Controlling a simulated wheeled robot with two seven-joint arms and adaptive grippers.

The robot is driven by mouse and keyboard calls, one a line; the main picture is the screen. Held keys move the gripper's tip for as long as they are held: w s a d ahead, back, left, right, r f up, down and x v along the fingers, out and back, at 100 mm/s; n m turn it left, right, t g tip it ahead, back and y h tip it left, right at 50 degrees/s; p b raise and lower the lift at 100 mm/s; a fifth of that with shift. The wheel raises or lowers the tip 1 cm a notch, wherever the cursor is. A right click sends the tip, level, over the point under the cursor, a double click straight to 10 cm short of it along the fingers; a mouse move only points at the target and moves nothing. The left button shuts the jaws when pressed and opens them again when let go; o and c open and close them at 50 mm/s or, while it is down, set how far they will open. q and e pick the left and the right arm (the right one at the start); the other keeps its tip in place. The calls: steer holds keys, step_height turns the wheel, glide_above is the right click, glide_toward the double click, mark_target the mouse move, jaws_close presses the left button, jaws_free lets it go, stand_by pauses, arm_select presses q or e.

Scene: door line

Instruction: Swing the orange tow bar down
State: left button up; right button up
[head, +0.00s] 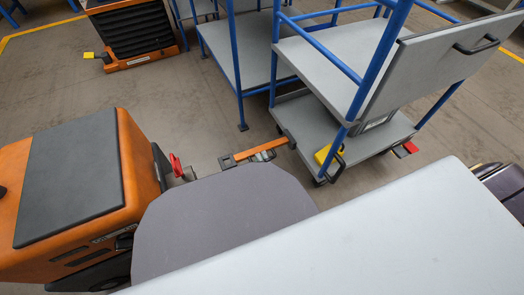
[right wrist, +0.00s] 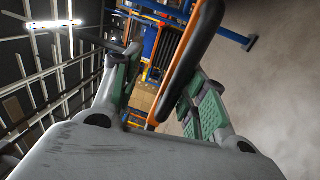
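The orange tow bar (head: 266,148) reaches from the lower frame of the blue-framed cart (head: 290,104) toward the left in the head view. A dark block sits at its left end. My right gripper (head: 262,157) is at the bar, largely hidden behind my own grey arm link. In the right wrist view, its two green-padded fingers (right wrist: 165,92) are spread, with the orange-and-black bar (right wrist: 190,55) between them. The bar lies closer to the right finger, and a gap shows on the left. I cannot tell whether it touches a finger. My left gripper is not in view.
An orange tug (head: 70,190) with a red hitch part (head: 176,165) stands at the left. A yellow block (head: 328,156) and a black handle are on the cart's near side. Another orange machine (head: 130,32) stands at the back left. Bare floor (head: 195,95) lies between.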

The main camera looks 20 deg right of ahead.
steer(key=shift+w+r, duration=0.1)
steer(key=shift+r, duration=3.8)
